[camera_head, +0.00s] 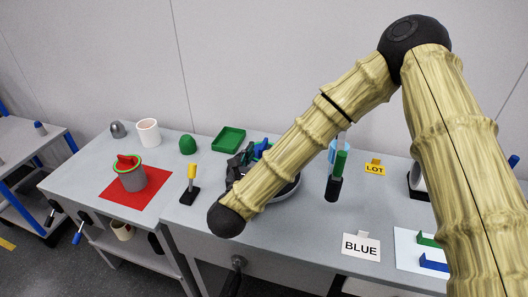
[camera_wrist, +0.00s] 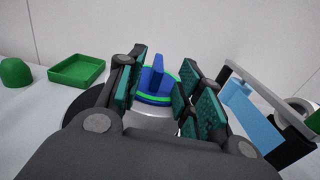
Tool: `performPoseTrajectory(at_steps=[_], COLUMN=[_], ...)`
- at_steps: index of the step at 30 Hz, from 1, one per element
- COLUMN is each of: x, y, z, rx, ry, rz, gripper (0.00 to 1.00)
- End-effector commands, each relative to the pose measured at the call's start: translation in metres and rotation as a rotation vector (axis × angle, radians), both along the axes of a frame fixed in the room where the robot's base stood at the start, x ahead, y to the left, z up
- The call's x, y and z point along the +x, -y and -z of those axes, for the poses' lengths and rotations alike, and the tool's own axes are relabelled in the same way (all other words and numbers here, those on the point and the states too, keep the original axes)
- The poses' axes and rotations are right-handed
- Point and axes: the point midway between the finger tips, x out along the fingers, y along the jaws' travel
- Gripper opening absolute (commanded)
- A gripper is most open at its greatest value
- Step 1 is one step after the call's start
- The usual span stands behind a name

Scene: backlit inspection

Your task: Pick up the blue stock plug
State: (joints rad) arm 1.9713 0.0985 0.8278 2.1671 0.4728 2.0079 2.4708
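The blue stock plug (camera_wrist: 158,72) has an upright fin on a round base with a green ring around it. It sits on a grey round piece, mostly hidden by my gripper. A bit of the blue plug (camera_head: 263,147) also shows in the head view, behind my arm. My gripper (camera_wrist: 160,80) is open, with teal-padded fingers on either side of the fin in the wrist view. Gaps show between the pads and the fin. In the head view my gripper (camera_head: 240,163) is partly hidden by my arm.
A green tray (camera_head: 229,139) and green dome (camera_head: 188,145) stand left of my gripper. A yellow-handled tool (camera_head: 192,180) stands nearer. A grey pot (camera_head: 132,179) with a red plug stands on a red mat (camera_head: 152,203).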

Motion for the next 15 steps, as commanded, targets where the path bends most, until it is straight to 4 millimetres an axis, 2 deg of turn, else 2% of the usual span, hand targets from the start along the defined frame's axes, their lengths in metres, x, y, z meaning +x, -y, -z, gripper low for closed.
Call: performPoseTrajectory(at_steps=[5,15], x=[0.011,0.046], y=[0.003,0.013], z=[-0.002,-0.001], rx=[0.004,0.0], ry=[-0.002,0.001], rz=[0.001,-0.001], gripper=[0.36,0.36])
